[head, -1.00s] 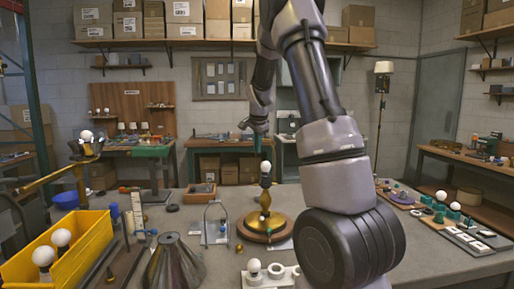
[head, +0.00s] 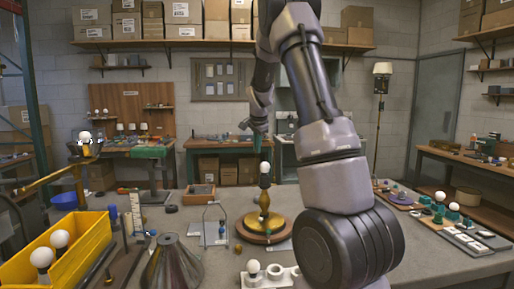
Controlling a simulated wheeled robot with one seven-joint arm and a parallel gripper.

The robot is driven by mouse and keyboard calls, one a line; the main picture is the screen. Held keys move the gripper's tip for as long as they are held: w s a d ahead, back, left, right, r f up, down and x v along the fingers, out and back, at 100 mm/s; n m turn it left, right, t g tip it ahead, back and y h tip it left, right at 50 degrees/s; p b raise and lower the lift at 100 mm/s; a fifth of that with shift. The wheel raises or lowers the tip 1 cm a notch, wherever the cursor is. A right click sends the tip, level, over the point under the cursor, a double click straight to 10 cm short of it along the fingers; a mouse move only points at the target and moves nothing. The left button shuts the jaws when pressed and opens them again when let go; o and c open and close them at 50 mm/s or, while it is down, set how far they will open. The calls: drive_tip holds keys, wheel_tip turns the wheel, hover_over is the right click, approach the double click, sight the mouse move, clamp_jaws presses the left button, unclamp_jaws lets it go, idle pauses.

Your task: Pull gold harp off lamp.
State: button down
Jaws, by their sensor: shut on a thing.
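The lamp (head: 264,218) stands upright on the table in the middle of the head view. It has a round wooden base, a gold body, a dark socket and a white bulb (head: 265,168) on top. My gripper (head: 257,145) points down just above the bulb, with its dark teal fingers close together. It is shut on the gold harp, which is too thin and small to make out against the background. Whether the harp's feet still touch the lamp cannot be told.
A yellow bin (head: 88,246) with bulbs stands at the left. A metal cone shade (head: 172,264), a grey wire frame (head: 204,225) and a white bulb holder (head: 268,276) are near the lamp. My arm covers the table right of it.

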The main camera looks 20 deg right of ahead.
drive_tip(key=shift+r, duration=2.55)
drive_tip(key=shift+r, duration=2.5)
drive_tip(key=shift+r, duration=1.3)
drive_tip(key=shift+r, duration=2)
